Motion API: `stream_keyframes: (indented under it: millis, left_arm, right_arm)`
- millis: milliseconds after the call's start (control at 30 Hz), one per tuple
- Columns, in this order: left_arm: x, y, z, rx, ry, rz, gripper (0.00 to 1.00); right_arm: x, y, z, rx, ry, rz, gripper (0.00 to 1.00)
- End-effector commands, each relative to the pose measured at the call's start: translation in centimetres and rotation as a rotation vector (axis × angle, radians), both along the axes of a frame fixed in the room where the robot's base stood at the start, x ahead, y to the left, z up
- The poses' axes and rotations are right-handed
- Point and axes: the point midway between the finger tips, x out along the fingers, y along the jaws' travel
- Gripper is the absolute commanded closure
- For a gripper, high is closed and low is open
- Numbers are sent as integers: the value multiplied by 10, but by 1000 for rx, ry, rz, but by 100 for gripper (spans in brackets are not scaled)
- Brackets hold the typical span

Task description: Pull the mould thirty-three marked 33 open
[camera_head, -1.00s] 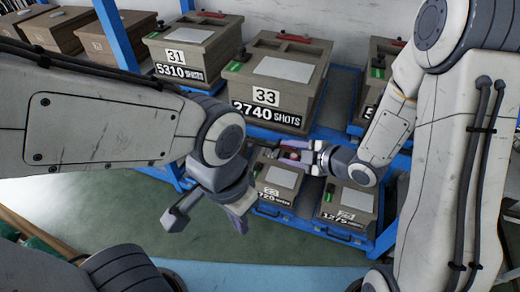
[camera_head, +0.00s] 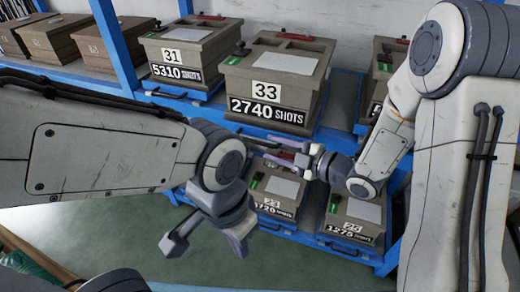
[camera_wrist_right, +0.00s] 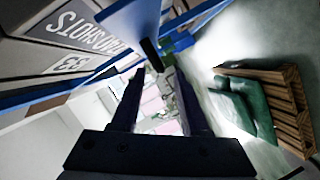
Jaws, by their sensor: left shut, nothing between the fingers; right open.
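Mould thirty-three (camera_head: 290,83) is a grey-brown box on the upper shelf, marked 33 and 2740 SHOTS. It sits on a blue base, and a red piece and a green piece show on its top. Its marked face also shows upside down at the upper left of the right wrist view (camera_wrist_right: 72,62). My left gripper (camera_head: 239,243) is shut and empty, lower and nearer, apart from the moulds.
Mould 31 (camera_head: 181,53) stands to the left; another mould (camera_head: 384,72) is to the right, partly behind my right arm. Two moulds (camera_head: 278,191) (camera_head: 352,222) sit on the lower level under my right gripper. A blue upright (camera_head: 115,45) stands left. Green floor lies in front.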

Motion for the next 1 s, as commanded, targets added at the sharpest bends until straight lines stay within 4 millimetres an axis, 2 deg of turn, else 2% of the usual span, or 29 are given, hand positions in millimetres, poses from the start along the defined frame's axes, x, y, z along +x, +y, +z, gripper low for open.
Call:
stream_keyframes:
  millis: [100,300,667,700,767,800,833,1000]
  left_arm:
    - [0,0,2,-1,-1,0,100]
    - [0,0,2,0,0,0,100]
    - [0,0,2,0,0,0,100]
    - [0,0,2,0,0,0,100]
    - [0,0,2,0,0,0,100]
    - [0,0,2,0,0,0,100]
    - [0,0,2,0,0,0,100]
    - [0,0,2,0,0,0,100]
  right_arm:
    - [13,19,-3,0,0,5,55]
    - [27,36,-8,1,0,1,55]
    - [31,41,-10,1,0,-2,55]
    - [31,41,-10,0,0,-1,59]
    - [31,41,-10,0,0,-1,82]
    - [31,41,-10,0,0,-1,97]
    - [31,41,-10,0,0,-1,100]
    - [31,41,-10,0,0,-1,100]
